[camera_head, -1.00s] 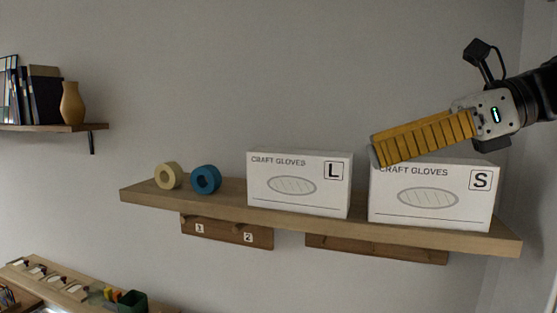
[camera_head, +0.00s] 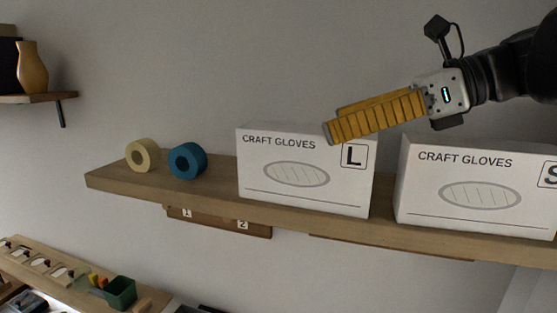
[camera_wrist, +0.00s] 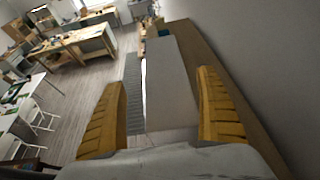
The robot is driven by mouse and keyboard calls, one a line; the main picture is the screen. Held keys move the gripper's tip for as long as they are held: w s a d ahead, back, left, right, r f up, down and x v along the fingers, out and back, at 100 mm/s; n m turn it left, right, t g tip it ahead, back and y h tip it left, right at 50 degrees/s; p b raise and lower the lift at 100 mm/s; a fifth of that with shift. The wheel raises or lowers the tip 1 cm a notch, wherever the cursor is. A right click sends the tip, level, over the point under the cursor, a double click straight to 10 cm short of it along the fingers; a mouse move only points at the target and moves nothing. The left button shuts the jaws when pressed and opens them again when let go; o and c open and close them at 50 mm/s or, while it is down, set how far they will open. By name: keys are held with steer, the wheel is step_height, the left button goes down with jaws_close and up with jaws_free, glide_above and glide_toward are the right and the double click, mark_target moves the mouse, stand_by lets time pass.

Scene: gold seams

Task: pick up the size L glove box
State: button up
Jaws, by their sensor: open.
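The size L glove box (camera_head: 305,180) is a white carton marked "CRAFT GLOVES" and "L", standing upright on the wooden shelf. My gripper (camera_head: 332,126) has ribbed orange fingers and reaches in from the right, its tips at the upper part of the L box. In the head view, the fingers cover a bit of the box's top edge. In the wrist view, the open fingers (camera_wrist: 162,78) stand apart, with a long grey box top, apparently the L box (camera_wrist: 170,75), between them. I cannot tell whether they touch it.
The size S glove box (camera_head: 470,190) stands just right of the L box with a narrow gap. A cream tape roll (camera_head: 142,155) and a blue tape roll (camera_head: 187,161) sit left on the shelf (camera_head: 110,180). The wall is close behind. Free shelf lies at the far left.

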mark_target(310, 129)
steer(key=w+a, duration=0.1)
steer(key=a+f+p, duration=0.1)
steer(key=w+a+p, duration=0.1)
steer(key=a, duration=0.1)
steer(key=shift+w+f, duration=0.15)
steer(key=shift+w, duration=0.2)
steer(key=shift+a+f, duration=0.2)
steer(key=shift+a, duration=0.25)
steer(key=shift+w+d+f, duration=0.1)
steer(key=shift+w, duration=0.05)
steer(key=c, duration=1.5)
